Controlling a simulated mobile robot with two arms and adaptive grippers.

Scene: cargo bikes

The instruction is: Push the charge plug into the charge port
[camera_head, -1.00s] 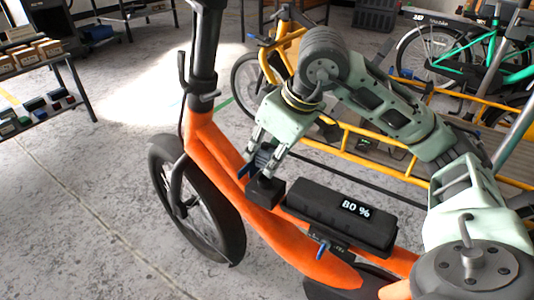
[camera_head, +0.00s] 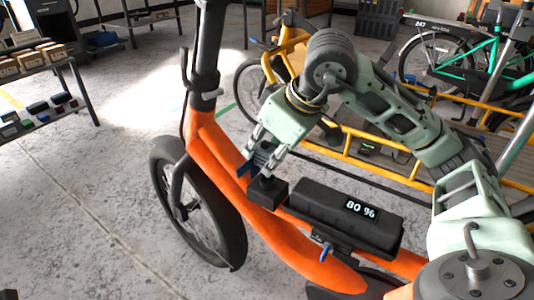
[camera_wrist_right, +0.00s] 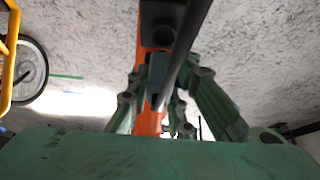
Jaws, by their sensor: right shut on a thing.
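My right gripper (camera_head: 262,164) is shut on the charge plug (camera_head: 266,183), a small dark piece mostly hidden by the fingers. It is just above the black port block (camera_head: 270,194) on the orange cargo bike frame (camera_head: 255,217). The plug's lower end seems to meet the top of the block; I cannot tell how deep it sits. My left gripper is not in view.
A black battery box (camera_head: 345,218) reading "80 %" lies beside the block on the frame. The front wheel (camera_head: 195,205) is at left. A yellow cargo bike (camera_head: 365,150) stands behind my right arm. A shelf with boxes (camera_head: 35,85) stands far left. The floor at left is clear.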

